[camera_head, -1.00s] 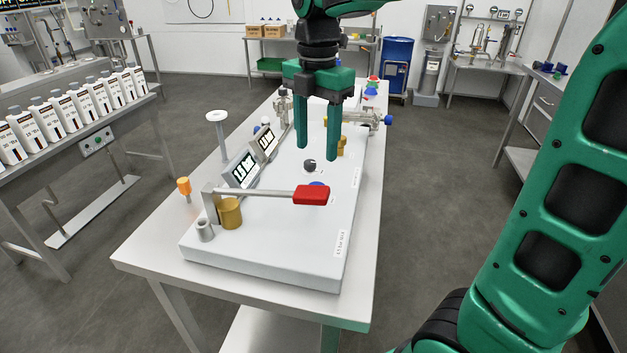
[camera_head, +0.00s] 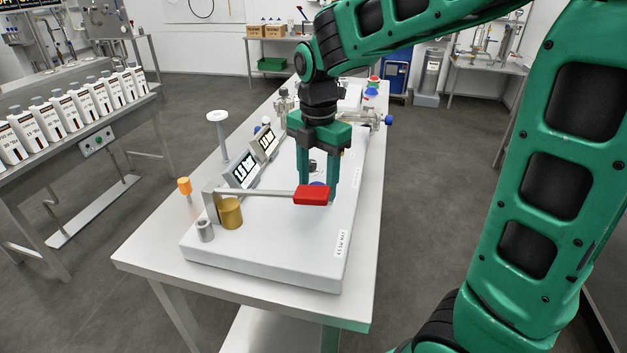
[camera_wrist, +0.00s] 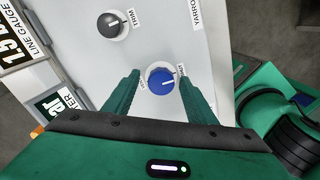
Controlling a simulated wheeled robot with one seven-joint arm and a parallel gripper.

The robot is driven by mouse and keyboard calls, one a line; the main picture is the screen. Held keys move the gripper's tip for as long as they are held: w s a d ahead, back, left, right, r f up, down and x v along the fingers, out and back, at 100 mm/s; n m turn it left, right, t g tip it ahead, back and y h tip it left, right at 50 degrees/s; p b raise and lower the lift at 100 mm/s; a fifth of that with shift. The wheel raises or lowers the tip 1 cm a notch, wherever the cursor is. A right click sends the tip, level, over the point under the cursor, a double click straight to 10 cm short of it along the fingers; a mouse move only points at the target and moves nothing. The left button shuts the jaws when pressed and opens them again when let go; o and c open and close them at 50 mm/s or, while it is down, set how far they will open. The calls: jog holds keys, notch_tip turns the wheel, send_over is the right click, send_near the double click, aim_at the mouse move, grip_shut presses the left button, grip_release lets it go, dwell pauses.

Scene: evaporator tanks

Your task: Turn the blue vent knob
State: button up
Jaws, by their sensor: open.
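The blue vent knob (camera_wrist: 160,79) is a round blue dial with a pale pointer line, set in the white panel. In the wrist view it lies between the tips of my two green fingers, with a gap on each side. My gripper (camera_wrist: 158,88) is open and points down at the panel. In the head view my gripper (camera_head: 320,190) is low over the panel, behind the red-handled lever (camera_head: 311,195). The knob (camera_head: 318,184) shows there only as a blue sliver above the red handle. I cannot tell how far above the panel the fingertips are.
A black TRIM knob (camera_wrist: 113,25) sits beside the blue one. Two tilted displays (camera_head: 243,170) stand along the panel's left side. The lever's metal arm and a brass cylinder (camera_head: 229,212) are nearer the front.

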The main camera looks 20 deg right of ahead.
jog(key=c, duration=1)
jog(key=shift+a, duration=0.1)
jog(key=shift+c, duration=0.2)
